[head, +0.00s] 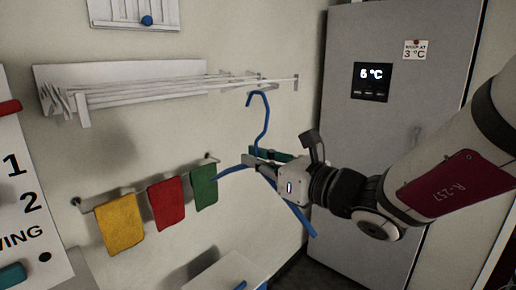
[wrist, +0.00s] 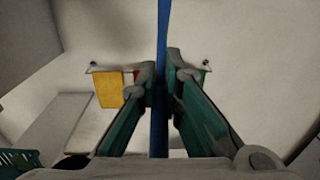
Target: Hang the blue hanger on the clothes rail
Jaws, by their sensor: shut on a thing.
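The blue hanger (head: 264,125) is held upright in the head view, its hook at the top. My gripper (head: 262,158) is shut on it just below the hook's neck. In the wrist view the hanger shows as a blue vertical strip (wrist: 162,40) between the fingertips of my gripper (wrist: 160,85). The white clothes rail (head: 150,90), a wall rack with several bars, is at the upper left in the head view. The hook appears just below and beside the rail's right end in the picture; I cannot tell the depth between them. Part of the hanger is hidden behind my gripper.
Yellow (head: 120,224), red (head: 166,201) and green (head: 204,186) cloths hang on a lower wall bar. A grey fridge (head: 400,60) stands at the right. A white board with a blue knob (head: 147,20) is above the rail. A white surface (head: 228,273) is below.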

